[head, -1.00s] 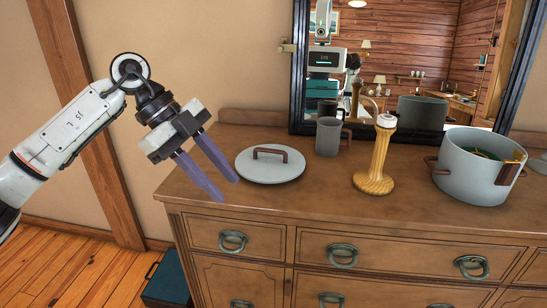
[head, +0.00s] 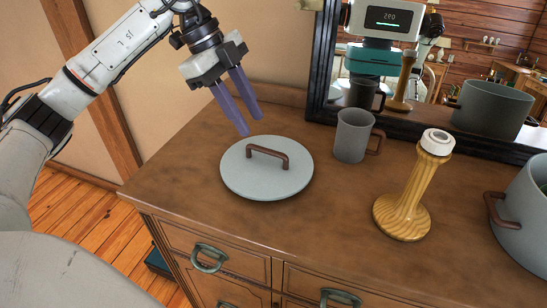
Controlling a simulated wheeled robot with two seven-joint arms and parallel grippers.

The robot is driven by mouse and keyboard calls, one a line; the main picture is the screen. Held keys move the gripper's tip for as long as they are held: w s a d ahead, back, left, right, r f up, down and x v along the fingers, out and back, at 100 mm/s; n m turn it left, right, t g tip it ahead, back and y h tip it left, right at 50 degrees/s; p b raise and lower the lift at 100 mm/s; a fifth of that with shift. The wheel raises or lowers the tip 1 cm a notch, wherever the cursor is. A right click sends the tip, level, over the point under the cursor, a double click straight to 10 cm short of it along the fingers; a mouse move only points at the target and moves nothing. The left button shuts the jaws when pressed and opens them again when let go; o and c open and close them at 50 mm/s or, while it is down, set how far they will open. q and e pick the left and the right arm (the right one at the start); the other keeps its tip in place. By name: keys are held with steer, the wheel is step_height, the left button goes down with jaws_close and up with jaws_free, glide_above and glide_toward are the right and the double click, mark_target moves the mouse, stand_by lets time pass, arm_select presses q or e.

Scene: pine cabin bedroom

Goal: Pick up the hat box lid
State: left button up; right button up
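The hat box lid (head: 252,182) is a round, pale grey disc with a brown bar handle (head: 268,153) on top. It lies flat on the left part of the wooden dresser top. My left gripper (head: 247,125) is above and just behind the lid's far edge, fingers pointing down. Its two purple fingers are apart with nothing between them. In the picture the fingertips end close to the lid's far rim; whether they touch it I cannot tell. My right gripper is not in view.
On the dresser (head: 185,178), a grey mug (head: 351,137) stands right of the lid. A wooden stand with a white top (head: 408,200) is farther right, and a grey pot (head: 526,215) is at the right edge. A mirror (head: 318,70) stands behind. Dresser space before the lid is clear.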

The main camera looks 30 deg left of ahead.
mark_target(263, 148)
arm_select(q)
steer(key=x, duration=0.7)
steer(key=shift+s+d+f, duration=0.15)
steer(key=shift+s+d, duration=0.15)
steer(key=shift+d, duration=0.1)
jaws_close()
